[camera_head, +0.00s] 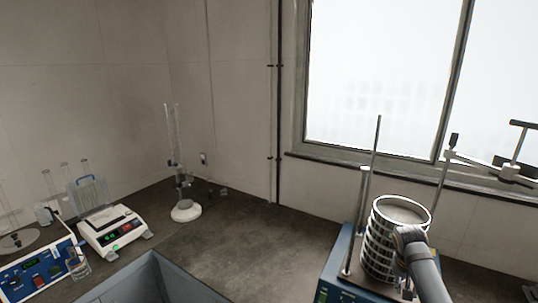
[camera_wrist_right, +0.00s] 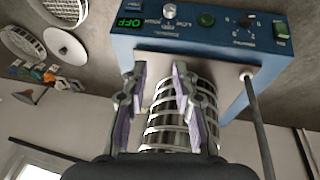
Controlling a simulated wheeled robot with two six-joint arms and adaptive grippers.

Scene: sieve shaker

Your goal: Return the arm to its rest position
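My right arm comes in from the lower right in the head view, and its gripper (camera_head: 408,238) is in front of a stack of round metal sieves (camera_head: 378,246). In the right wrist view the gripper (camera_wrist_right: 160,105) shows two fingers with purple pads, spread apart. The sieve stack (camera_wrist_right: 166,126) shows between and behind the fingers and reaches past the right finger; I see no grip on it. The stack stands on the blue sieve shaker (camera_head: 338,262), whose panel (camera_wrist_right: 205,25) is at the top of the wrist view. My left gripper is not in view.
Upright rods (camera_head: 361,200) stand beside the stack. A balance (camera_head: 115,230), a blue instrument (camera_head: 40,272), a beaker (camera_head: 78,264) and a burette stand (camera_head: 185,210) are at the left. A white disc (camera_wrist_right: 65,46) and a sieve (camera_wrist_right: 22,43) lie nearby. The middle bench (camera_head: 250,245) is clear.

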